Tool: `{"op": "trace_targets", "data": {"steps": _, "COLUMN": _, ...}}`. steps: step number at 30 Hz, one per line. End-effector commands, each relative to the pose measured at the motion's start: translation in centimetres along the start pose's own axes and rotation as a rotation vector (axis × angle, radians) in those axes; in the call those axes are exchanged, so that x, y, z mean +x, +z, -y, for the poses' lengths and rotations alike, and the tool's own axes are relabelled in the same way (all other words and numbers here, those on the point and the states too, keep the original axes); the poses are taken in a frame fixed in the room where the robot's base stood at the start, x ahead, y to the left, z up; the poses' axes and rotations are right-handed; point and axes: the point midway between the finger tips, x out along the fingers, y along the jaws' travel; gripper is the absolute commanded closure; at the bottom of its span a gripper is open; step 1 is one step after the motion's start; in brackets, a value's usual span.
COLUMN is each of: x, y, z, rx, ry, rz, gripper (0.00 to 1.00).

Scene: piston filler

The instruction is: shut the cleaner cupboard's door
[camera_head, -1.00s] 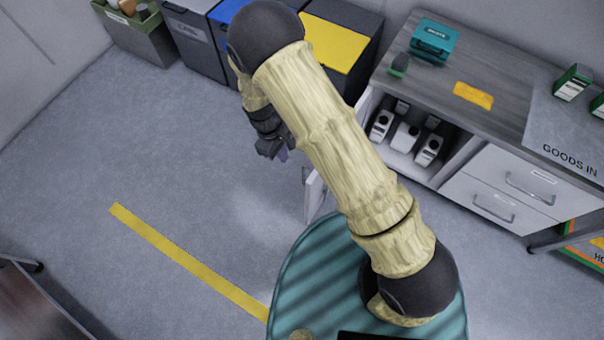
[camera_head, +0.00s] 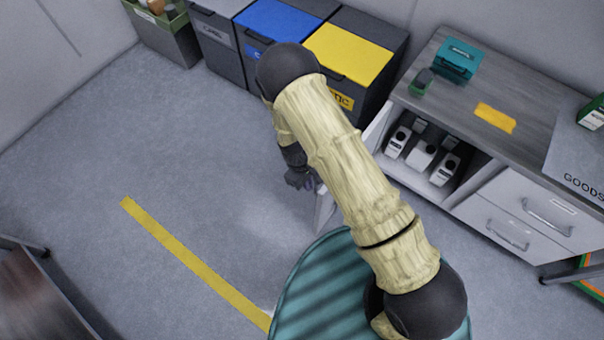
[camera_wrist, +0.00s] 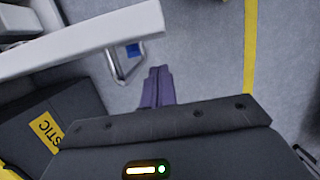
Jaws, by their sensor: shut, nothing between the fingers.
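The cleaner cupboard (camera_head: 467,183) stands open under the grey worktop, with white bottles inside. Its white door (camera_head: 325,208) stands swung out from the front; my arm hides most of it in the head view. In the wrist view the door (camera_wrist: 85,45) is a pale slab across the upper left, with a metal handle (camera_wrist: 122,68) on its face. My gripper (camera_head: 306,184) is low beside the door's free end. In the wrist view its purple fingers (camera_wrist: 157,80) are together and empty, right of the handle. I cannot tell whether they touch the door.
A yellow-lidded bin (camera_head: 350,52), a blue-lidded bin (camera_head: 275,25) and a grey bin (camera_head: 218,38) line the wall beyond my arm. Drawers (camera_head: 520,215) adjoin the cupboard on the right. The floor left of my gripper is clear, with a yellow line (camera_head: 190,258).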

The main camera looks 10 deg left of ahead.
Motion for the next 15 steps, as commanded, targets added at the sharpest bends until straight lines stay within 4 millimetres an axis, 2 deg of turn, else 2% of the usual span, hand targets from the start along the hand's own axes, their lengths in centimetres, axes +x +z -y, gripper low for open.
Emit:
{"op": "trace_targets", "data": {"steps": 3, "x": 0.2, "y": 1.7, "z": 0.0, "rx": 0.001, "ry": 0.000, "rz": 0.000, "gripper": 1.00}}
{"op": "trace_targets", "data": {"steps": 6, "x": 0.4, "y": 2.4, "z": 0.0, "rx": 0.000, "ry": 0.001, "rz": -0.002, "gripper": 1.00}}
{"op": "trace_targets", "data": {"steps": 15, "x": 0.4, "y": 2.6, "z": -0.1, "rx": 0.001, "ry": 0.001, "rz": -0.002, "gripper": 1.00}}
